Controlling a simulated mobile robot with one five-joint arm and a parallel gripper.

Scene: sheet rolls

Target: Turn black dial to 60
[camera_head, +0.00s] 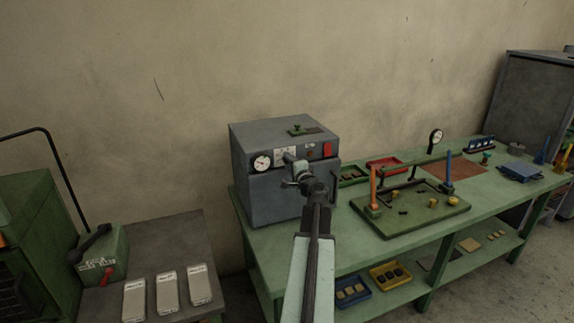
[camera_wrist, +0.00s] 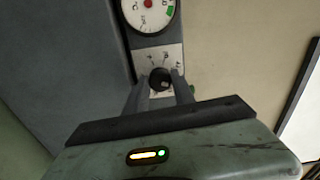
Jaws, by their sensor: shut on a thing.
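The black dial (camera_wrist: 160,78) sits on a white scale plate (camera_wrist: 166,57) in the wrist view, below a round white gauge (camera_wrist: 148,12). The scale figures are too small to read, and I cannot tell which one the dial points to. My gripper (camera_wrist: 160,84) has one finger on each side of the dial and is shut on it. In the head view my gripper (camera_head: 296,170) is at the front of the grey machine (camera_head: 268,195), and it hides most of the dial. The gauge (camera_head: 262,162) shows to its left.
The green bench (camera_head: 280,250) holds a green tray (camera_head: 400,232) with orange and blue posts to the right. A lower grey table (camera_head: 170,245) with several pale devices stands to the left.

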